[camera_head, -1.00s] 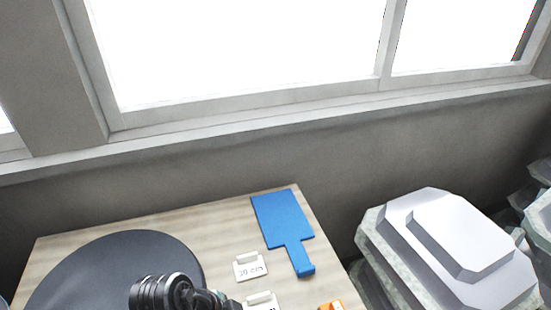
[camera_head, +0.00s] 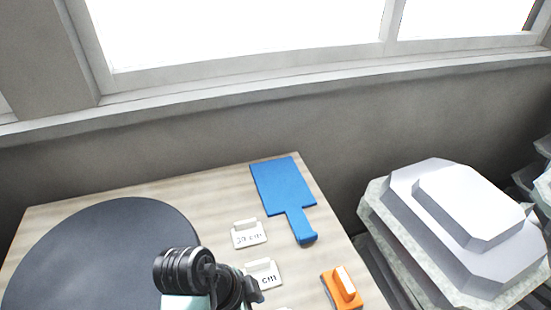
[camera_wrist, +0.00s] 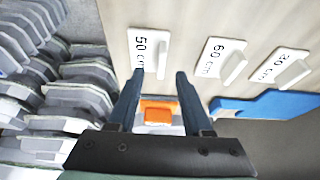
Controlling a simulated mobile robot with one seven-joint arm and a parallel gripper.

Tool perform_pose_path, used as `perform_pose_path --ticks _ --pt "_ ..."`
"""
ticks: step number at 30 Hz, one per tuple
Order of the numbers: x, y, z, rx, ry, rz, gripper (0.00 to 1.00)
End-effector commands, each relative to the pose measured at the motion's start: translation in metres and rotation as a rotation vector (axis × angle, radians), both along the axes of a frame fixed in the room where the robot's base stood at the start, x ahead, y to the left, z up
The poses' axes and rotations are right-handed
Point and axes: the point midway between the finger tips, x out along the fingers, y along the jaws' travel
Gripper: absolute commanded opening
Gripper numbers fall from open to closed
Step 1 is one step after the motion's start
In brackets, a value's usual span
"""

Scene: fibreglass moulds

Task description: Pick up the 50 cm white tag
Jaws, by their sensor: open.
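The white 50 cm tag (camera_wrist: 151,52) lies on the wooden table in the wrist view, with its lettering to the left and a raised white grip on its right side. My gripper (camera_wrist: 160,76) is open and empty. Its two dark fingers point toward the tag, with the tips near its lower end; I cannot tell their height above the table. In the head view my dark arm end covers part of the table, and only a white sliver at the bottom edge may be this tag.
The 60 cm tag (camera_wrist: 223,62) and 30 cm tag (camera_wrist: 280,68) lie to the right.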

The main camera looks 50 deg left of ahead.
Motion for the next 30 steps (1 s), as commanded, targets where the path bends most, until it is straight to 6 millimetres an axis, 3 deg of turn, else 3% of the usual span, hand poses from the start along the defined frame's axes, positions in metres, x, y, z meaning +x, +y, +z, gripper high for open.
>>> perform_pose_path --ticks 9,18,27,30 --pt "0.018 -0.005 -0.037 -0.003 0.002 0.000 0.50" --pt "0.021 -0.006 -0.043 0.000 0.000 0.000 0.50" --pt "0.021 -0.006 -0.043 -0.001 0.000 0.000 0.00" --pt "0.021 -0.006 -0.043 -0.001 0.000 0.000 0.00"
